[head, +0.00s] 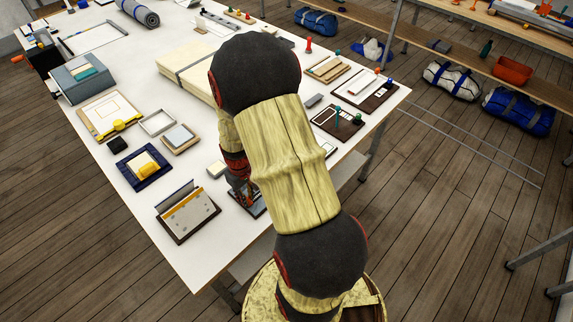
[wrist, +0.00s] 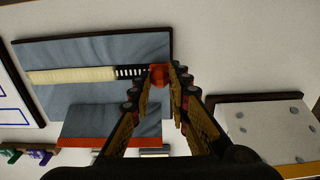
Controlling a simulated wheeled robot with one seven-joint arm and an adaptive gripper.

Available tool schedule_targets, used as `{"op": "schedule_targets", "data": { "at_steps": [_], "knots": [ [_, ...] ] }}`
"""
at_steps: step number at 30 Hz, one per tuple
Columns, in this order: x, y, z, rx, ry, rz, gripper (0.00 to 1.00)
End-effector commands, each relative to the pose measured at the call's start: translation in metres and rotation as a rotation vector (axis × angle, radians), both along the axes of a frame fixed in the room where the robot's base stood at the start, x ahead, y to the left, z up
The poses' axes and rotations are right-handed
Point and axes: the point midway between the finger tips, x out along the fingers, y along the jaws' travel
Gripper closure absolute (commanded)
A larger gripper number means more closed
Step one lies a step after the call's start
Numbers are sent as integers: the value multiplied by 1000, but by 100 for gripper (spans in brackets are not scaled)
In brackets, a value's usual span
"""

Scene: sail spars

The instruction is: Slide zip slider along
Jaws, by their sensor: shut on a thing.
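In the wrist view a blue-grey fabric panel (wrist: 90,48) with a dark border carries a zip. A cream band (wrist: 75,75) runs along the zip line from the left, and a short stretch of dark teeth (wrist: 131,72) shows to its right. The red-orange zip slider (wrist: 158,78) is at the right end of these teeth, near the panel's right edge. My gripper (wrist: 164,72) is shut on the slider, its fingertips on either side. In the head view my gripper (head: 240,186) is low over the panel, and my arm hides most of the panel.
A white plate with grey dots (wrist: 268,125) lies right of the panel in the wrist view. The white table (head: 200,262) also holds a hinged board (head: 187,212), a blue mat with a yellow piece (head: 146,167) and a large cream stack (head: 185,68). The near table corner is clear.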

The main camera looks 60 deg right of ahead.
Motion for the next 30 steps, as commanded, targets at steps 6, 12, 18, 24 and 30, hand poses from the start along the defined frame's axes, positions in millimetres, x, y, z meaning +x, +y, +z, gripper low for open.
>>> {"op": "schedule_targets", "data": {
  "at_steps": [6,12,18,24,30],
  "knots": [
    [0,0,-1,0,0,0,100],
    [-2,-8,-1,0,1,-3,100],
    [-6,-20,-1,1,2,-3,100],
    [-9,-33,-1,1,2,-2,100],
    [-11,-45,-1,1,1,-1,100]
  ]
}}
